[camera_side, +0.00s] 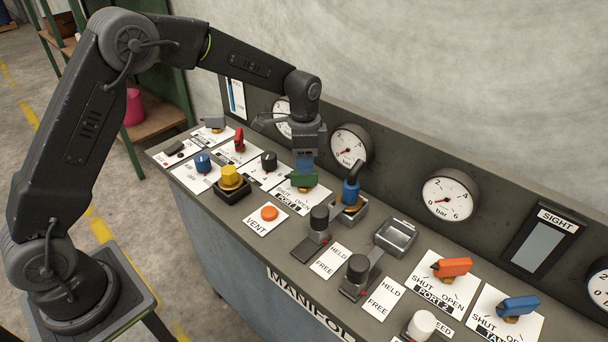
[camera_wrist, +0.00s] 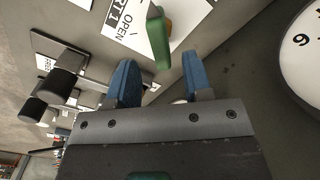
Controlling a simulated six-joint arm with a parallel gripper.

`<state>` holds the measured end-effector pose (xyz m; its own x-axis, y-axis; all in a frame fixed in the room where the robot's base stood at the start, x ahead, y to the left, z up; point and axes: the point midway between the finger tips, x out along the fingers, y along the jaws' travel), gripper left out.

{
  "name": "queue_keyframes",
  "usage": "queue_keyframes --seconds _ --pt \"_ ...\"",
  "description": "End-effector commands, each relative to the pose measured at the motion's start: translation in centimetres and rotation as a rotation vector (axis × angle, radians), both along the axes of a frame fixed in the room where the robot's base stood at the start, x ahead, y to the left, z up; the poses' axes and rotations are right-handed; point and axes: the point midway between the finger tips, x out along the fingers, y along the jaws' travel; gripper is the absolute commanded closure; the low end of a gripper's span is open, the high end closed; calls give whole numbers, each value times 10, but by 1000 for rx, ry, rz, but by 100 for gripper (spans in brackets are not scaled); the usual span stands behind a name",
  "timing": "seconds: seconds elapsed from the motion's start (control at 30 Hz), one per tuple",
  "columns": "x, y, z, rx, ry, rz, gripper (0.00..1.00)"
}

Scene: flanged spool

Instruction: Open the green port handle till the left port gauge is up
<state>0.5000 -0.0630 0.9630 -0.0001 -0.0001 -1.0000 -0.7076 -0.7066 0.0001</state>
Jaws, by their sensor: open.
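The green port handle (camera_side: 303,180) sits on a white SHUT/OPEN card at the back middle of the panel. In the wrist view the green handle (camera_wrist: 156,40) lies just ahead of the fingertips, its near end roughly in line with the gap between them. My gripper (camera_side: 305,166) is directly over the handle, its blue fingers close to it; I cannot tell if they touch. In the wrist view my gripper (camera_wrist: 160,72) is open and empty. A round gauge (camera_side: 283,112) is partly hidden behind my wrist. Another gauge (camera_side: 351,146) to its right has its needle low, near zero.
A blue-topped bent fitting (camera_side: 351,190) stands close right of the handle. Black knobs, a yellow knob (camera_side: 230,176) and an orange button (camera_side: 269,213) are nearby. Orange (camera_side: 452,268) and blue (camera_side: 518,306) handles sit farther right. The gauge wall rises behind.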

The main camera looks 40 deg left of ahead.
Motion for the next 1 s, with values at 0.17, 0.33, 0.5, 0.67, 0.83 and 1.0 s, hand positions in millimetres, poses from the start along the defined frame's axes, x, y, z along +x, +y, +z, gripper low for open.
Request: queue_keyframes --seconds 0.17,0.33,0.5,0.67,0.83,1.0 --pt "0 0 -31 0 3 1 54" --pt "0 0 -47 0 1 1 54" --pt "0 0 -52 0 0 1 54" --pt "0 0 -52 0 0 1 54" --pt "0 0 -52 0 0 1 67" --pt "0 0 -52 0 0 1 83"
